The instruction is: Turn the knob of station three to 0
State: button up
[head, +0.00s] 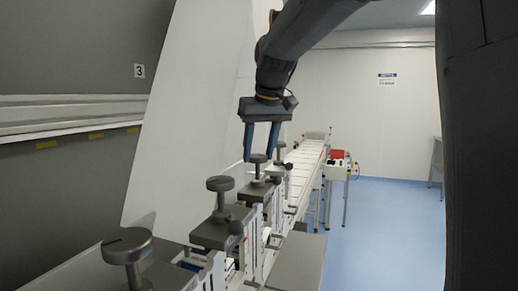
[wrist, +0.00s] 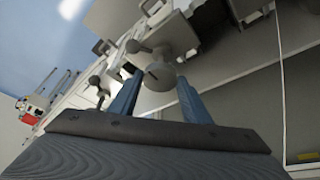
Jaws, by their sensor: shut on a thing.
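Several grey round knobs stand on posts along a row of stations. My gripper (head: 260,158) points down with its two blue fingers on either side of one knob (head: 258,159), the third from the front. In the wrist view my gripper (wrist: 160,85) has this grey knob (wrist: 161,77) between its fingertips, shut on it. A short dark mark shows on its top; I cannot read its setting or any scale. No station number is legible on the knob's block.
The nearest knob (head: 127,246) and second knob (head: 220,184) stand in front, another knob (head: 280,144) behind. A white sloping panel (head: 190,110) rises at left. A wall plate (head: 139,71) reads 3. A conveyor (head: 308,155) runs back; blue floor (head: 385,230) is clear at right.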

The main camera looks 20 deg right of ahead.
jog(key=shift+f+n, duration=0.1)
jog(key=shift+n, duration=0.3)
jog(key=o, duration=1)
jog(key=shift+o, duration=0.2)
jog(key=b+v, duration=0.1)
jog(key=v, duration=0.7)
jog(key=shift+b, duration=0.3)
jog(key=shift+d, duration=0.1)
